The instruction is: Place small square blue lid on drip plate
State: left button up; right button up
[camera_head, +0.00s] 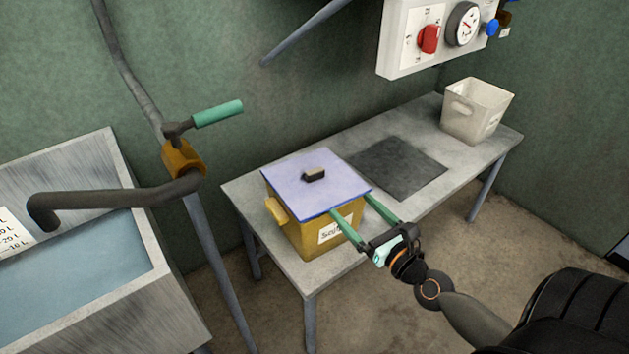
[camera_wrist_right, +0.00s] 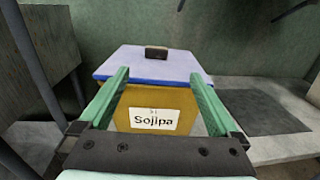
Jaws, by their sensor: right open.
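The square blue lid (camera_head: 298,186) with a dark knob (camera_head: 313,174) lies on top of a yellow pot (camera_head: 306,231) labelled "Sojipa". The lid also shows in the right wrist view (camera_wrist_right: 180,68). My right gripper (camera_head: 347,206) is open, its green fingers spread and pointing at the pot's front just below the lid's near edge. I cannot tell whether the fingers touch the pot or lid. A dark flat square (camera_head: 399,167), which may be the drip plate, lies on the table to the right of the pot. My left gripper is not in view.
The pot stands on a grey table (camera_head: 421,114). A white bin (camera_head: 478,110) is at the table's far right end. A control box (camera_head: 436,38) hangs on the wall above. A metal basin (camera_head: 150,300) and a pipe with a green-handled valve (camera_head: 183,158) are at left.

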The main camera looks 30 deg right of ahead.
jog(key=p, duration=0.2)
send_near(318, 173)
jog(key=shift+w+d, duration=0.25)
jog(key=shift+w, duration=0.6)
jog(key=shift+w+f, duration=0.1)
jog(key=shift+w, duration=0.5)
jog(key=shift+w+a, duration=0.1)
jog(key=shift+w, duration=0.35)
jog(key=shift+w+a, duration=0.15)
jog(key=shift+w, duration=0.95)
jog(key=shift+w+a, duration=0.1)
jog(key=shift+w, duration=1)
grip_shut()
